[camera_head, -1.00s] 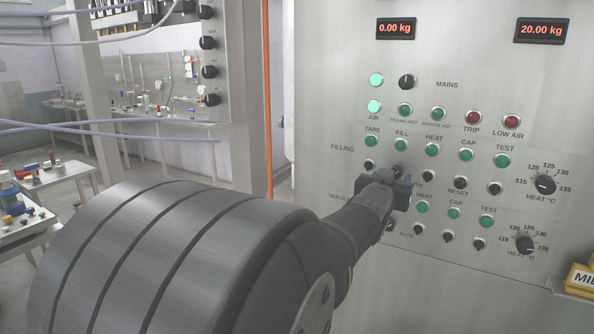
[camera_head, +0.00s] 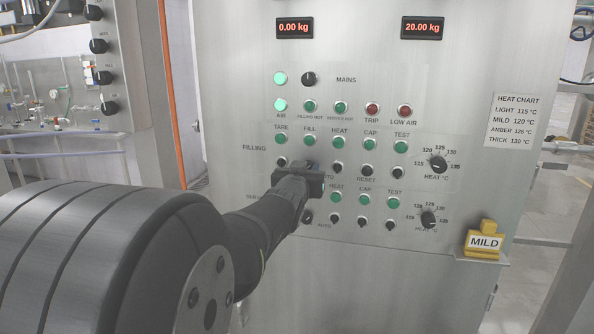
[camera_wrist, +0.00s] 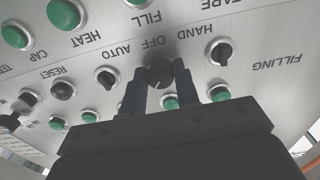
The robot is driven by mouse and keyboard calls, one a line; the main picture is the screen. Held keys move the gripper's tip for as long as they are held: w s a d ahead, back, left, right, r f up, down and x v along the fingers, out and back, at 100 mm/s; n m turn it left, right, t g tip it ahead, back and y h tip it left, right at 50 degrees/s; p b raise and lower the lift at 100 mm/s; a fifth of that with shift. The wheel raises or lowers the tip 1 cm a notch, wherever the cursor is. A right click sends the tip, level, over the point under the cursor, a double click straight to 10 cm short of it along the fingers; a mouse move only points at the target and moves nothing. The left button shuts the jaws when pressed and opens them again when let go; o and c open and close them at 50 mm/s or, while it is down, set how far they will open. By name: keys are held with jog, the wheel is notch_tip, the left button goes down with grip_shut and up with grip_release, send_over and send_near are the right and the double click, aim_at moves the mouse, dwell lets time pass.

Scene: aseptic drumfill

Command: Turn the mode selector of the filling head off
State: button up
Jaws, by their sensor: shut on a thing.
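The filling head's mode selector (camera_wrist: 158,73) is a dark round knob on the panel, under the FILL label. In the wrist view, which shows the panel upside down, HAND, OFF and AUTO are printed around it. My gripper (camera_wrist: 160,82) has its two fingers on either side of the knob and is shut on it. I cannot tell clearly which way its pointer faces. In the head view the knob (camera_head: 311,165) shows only as a small dark part above my gripper (camera_head: 305,175), which covers the rest.
Similar small knobs stand close by, under TARE (camera_head: 281,162) and HEAT (camera_head: 338,168). Green FILL (camera_head: 309,140) and HEAT (camera_head: 339,143) buttons sit above. Larger HEAT dials (camera_head: 438,163) are at right. A yellow MILD block (camera_head: 483,241) sits on a ledge.

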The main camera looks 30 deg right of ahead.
jog(key=shift+n, duration=0.3)
jog(key=n, duration=0.9)
dwell(0.5)
jog(key=o, duration=1)
jog(key=shift+c, duration=0.2)
jog(key=v, duration=1.7)
jog(key=shift+s, duration=0.2)
